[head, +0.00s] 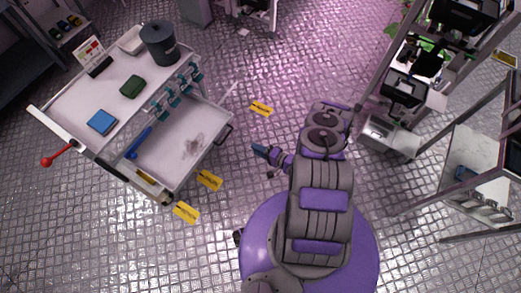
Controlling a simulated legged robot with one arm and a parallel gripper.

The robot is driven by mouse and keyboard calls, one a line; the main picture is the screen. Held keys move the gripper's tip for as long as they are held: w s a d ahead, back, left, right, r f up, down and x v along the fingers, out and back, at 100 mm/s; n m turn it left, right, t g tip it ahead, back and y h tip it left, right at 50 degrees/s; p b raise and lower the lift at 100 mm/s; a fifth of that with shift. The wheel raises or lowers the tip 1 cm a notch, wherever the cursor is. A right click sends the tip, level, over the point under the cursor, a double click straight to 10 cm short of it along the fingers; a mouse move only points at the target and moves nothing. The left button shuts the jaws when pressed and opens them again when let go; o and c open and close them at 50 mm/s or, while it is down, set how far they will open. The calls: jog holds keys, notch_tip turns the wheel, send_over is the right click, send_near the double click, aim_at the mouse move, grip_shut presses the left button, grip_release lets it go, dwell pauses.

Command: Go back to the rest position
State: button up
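My gripper (260,151) shows in the head view at the end of my folded arm, left of the arm's upper links. It points left toward the cart and hangs over open floor, apart from everything around it. It is small in the picture, and I cannot tell whether its fingers are apart or hold anything. My arm is folded above my round purple base.
A cart (62,98) with an open drawer (190,165) stands at the left. It bears a dark bucket (159,43), a blue item (102,122) and a green item (131,86). Metal racks (377,75) stand at the right. Clear metal floor (90,240) lies at lower left.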

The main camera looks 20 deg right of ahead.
jog(key=shift+s+d+r, duration=0.1)
jog(key=shift+s+d, duration=0.2)
jog(key=shift+s, duration=0.1)
dwell(0.3)
